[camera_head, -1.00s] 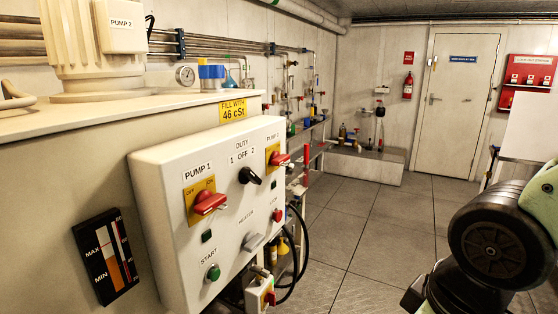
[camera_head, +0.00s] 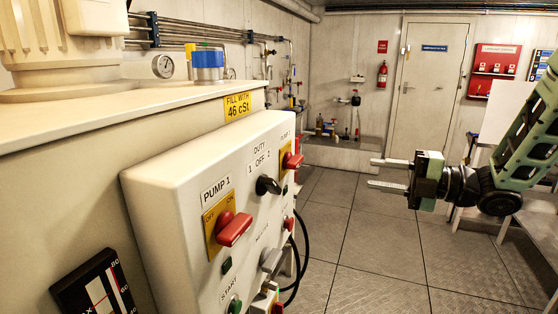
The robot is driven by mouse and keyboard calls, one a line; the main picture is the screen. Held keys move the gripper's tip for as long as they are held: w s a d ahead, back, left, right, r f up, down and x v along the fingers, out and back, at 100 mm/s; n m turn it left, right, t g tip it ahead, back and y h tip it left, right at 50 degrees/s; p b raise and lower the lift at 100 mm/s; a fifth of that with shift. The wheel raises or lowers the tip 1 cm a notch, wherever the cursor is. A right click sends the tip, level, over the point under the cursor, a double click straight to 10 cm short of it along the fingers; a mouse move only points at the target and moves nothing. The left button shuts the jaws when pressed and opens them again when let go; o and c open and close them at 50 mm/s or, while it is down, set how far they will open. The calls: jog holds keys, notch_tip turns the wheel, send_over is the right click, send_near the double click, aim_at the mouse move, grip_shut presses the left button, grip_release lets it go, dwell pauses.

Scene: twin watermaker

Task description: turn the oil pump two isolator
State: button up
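The oil pump two isolator (camera_head: 293,160) is a red rotary handle on a yellow plate, at the upper far end of the white control box (camera_head: 165,190). Its label above is only partly readable. The handle looks tilted, and the box is seen at a steep angle. My gripper (camera_head: 370,172) is to the right of the box, over the floor. Its two pale fingers point left towards the box, spread apart with nothing between them. It is well clear of the isolator.
The pump 1 isolator (camera_head: 232,230), a similar red handle, is nearer on the same box. A black duty selector (camera_head: 268,185) sits between them. A black cable loop (camera_head: 298,265) hangs beyond the box. Tiled floor (camera_head: 370,240) is free between box and right-hand bench.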

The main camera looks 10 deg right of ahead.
jog(key=p, duration=0.4)
send_near(300, 162)
jog(key=x, duration=0.9)
jog(key=shift+w+a, duration=0.1)
jog(key=shift+w, duration=0.15)
grip_shut()
